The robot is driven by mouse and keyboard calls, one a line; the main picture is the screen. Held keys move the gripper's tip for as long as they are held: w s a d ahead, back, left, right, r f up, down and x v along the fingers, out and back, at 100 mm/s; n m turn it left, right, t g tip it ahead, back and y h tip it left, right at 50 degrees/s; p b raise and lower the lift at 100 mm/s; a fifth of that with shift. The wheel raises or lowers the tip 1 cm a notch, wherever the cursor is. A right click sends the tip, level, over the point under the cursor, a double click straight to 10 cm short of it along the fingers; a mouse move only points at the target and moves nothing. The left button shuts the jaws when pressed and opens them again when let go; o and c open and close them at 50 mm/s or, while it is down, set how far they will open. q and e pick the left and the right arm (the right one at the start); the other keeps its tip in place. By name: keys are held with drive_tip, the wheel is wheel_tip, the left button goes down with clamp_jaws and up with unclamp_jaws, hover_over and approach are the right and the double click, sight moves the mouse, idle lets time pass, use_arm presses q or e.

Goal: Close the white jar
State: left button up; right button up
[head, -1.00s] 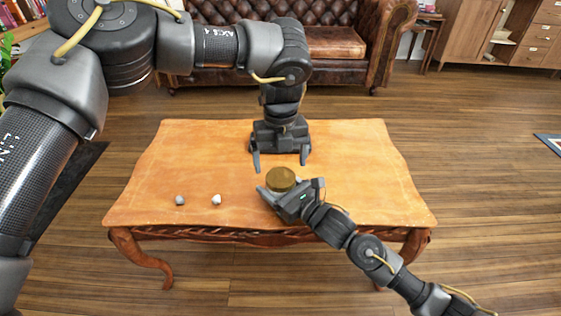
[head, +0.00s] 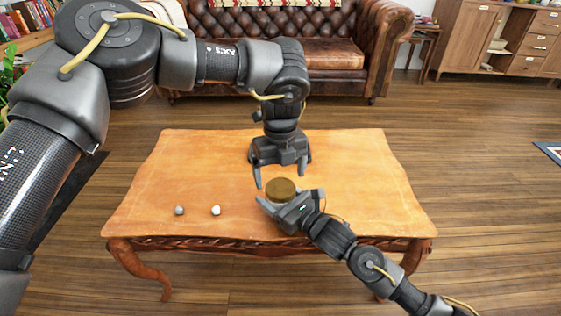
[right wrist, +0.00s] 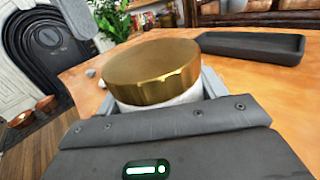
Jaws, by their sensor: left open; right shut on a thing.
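The white jar (right wrist: 160,105) stands near the table's front middle, with a round gold lid (right wrist: 152,70) on top of it. In the head view the gold lid (head: 281,187) hides most of the jar. The lid covers the mouth; I cannot tell whether it is fully tightened. My right gripper (head: 287,199) is shut around the jar's white body, below the lid. My left gripper (head: 279,181) is open and empty, pointing down just behind the lid, apart from it as far as I can tell.
The wooden table (head: 360,180) is clear on its right. Two small pale objects (head: 179,210) (head: 216,210) lie at its front left. A shallow dark tray (right wrist: 250,45) lies beyond the jar in the right wrist view. A leather sofa (head: 330,55) stands behind.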

sight(280, 187)
use_arm(q)
drive_tip(key=shift+f, duration=1.85)
drive_tip(key=c, duration=1)
drive_tip(key=shift+m, duration=0.9)
drive_tip(key=o, duration=1.1)
drive_tip(key=shift+c, duration=0.2)
drive_tip(key=shift+r, duration=0.1)
drive_tip(key=shift+r, duration=2.2)
